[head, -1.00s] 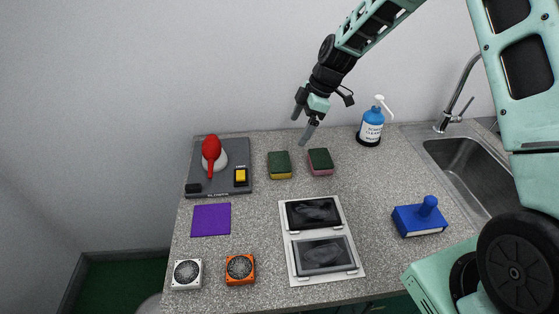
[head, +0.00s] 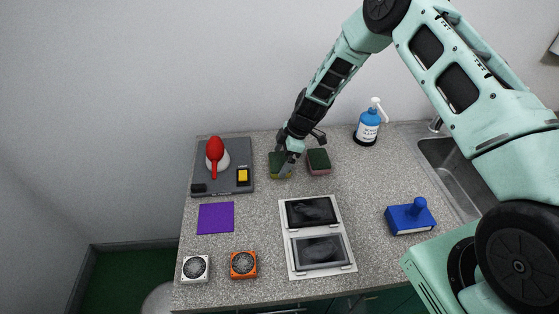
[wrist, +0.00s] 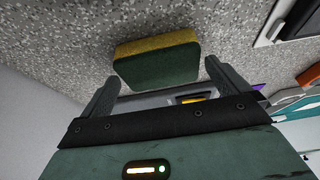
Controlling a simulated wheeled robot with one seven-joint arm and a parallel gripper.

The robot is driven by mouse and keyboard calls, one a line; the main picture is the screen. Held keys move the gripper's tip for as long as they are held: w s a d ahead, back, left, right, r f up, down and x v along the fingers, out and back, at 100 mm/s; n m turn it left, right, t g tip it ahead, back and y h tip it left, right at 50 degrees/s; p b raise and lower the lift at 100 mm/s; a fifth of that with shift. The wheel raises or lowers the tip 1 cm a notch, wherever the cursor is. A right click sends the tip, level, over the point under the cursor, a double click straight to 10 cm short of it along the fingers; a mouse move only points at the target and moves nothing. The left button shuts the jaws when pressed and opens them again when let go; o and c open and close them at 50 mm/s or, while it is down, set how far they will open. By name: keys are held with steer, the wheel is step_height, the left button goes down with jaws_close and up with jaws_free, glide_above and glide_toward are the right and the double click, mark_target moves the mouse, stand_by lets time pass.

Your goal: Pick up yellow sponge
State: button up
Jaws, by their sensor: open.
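The yellow sponge (head: 275,170) has a dark green top and lies on the speckled counter behind the panel board. In the head view my gripper covers part of it. In the wrist view the sponge (wrist: 158,58) lies just beyond and between the two fingers, with its yellow side and green face showing. My gripper (head: 287,168) is low over the sponge, with its fingers spread. In the wrist view the gripper (wrist: 158,82) is open and empty. I cannot tell whether a finger touches the sponge.
A pink sponge with a green top (head: 319,161) lies close to the right. A grey station (head: 205,184) with a red tool (head: 214,155) stands to the left. A blue cleaner bottle (head: 368,126) is behind right. A white-framed board (head: 285,255) lies in front.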

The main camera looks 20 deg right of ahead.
mark_target(281, 161)
steer(key=shift+a+f, duration=0.1)
steer(key=shift+f, duration=0.2)
steer(key=c, duration=0.8)
steer(key=shift+r, duration=0.1)
step_height(281, 161, up, 10)
steer(key=b, duration=0.4)
